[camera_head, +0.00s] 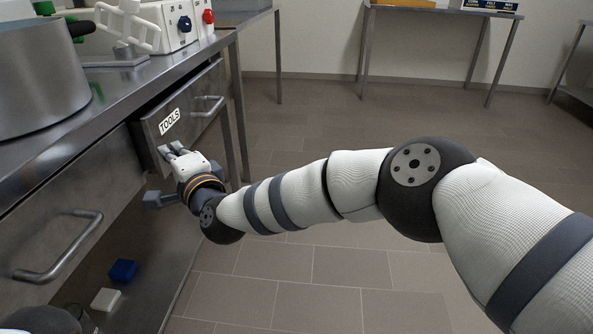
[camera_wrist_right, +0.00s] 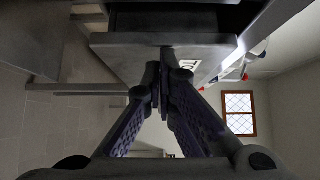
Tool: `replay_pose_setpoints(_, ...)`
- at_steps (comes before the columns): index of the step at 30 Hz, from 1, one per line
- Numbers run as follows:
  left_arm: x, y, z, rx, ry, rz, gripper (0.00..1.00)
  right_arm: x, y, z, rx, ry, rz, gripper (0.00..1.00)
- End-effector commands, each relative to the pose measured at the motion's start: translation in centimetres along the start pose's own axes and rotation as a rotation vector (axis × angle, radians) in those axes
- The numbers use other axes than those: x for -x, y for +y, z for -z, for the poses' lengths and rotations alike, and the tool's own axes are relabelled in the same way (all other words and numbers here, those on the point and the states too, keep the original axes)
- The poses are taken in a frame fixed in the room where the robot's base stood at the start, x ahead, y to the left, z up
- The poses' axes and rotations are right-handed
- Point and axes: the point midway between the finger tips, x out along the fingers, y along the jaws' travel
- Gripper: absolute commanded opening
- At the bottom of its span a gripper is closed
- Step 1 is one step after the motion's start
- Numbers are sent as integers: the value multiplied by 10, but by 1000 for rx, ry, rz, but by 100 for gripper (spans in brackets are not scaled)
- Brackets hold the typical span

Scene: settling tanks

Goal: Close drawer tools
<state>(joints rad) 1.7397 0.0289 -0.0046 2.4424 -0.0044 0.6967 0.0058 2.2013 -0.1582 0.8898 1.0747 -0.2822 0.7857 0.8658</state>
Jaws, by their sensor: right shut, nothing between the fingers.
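The tools drawer (camera_head: 186,112) is set under the metal counter, with a white TOOLS label and a bar handle (camera_head: 208,106) on its front. Its front stands out from the cabinet, so it is partly open. My right gripper (camera_head: 168,152) is shut and empty at the drawer front's lower near corner, below the label and away from the handle. In the right wrist view the closed fingertips (camera_wrist_right: 163,72) are at the drawer front (camera_wrist_right: 140,41), with the dark gap of the open drawer beyond. Whether they touch it I cannot tell. My left gripper is not seen.
Another drawer with a bar handle (camera_head: 60,250) is at the left. A steel pot (camera_head: 38,75) and a white device (camera_head: 178,25) stand on the counter. Below are a blue block (camera_head: 123,270) and a white block (camera_head: 106,299). The tiled floor at the right is clear.

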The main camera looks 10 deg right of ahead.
Motion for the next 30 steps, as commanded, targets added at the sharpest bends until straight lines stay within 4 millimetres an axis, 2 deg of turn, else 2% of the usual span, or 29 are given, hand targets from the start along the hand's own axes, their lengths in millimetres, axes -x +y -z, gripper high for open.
replay_pose_setpoints(4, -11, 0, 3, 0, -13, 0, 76, -10, 3, -16, -2, -3, -1, 0)
replay_pose_setpoints(9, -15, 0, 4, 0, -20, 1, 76, -16, 2, -27, -1, -3, -1, 0)
replay_pose_setpoints(30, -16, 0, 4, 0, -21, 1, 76, -19, -2, -33, 0, -7, 1, 0)
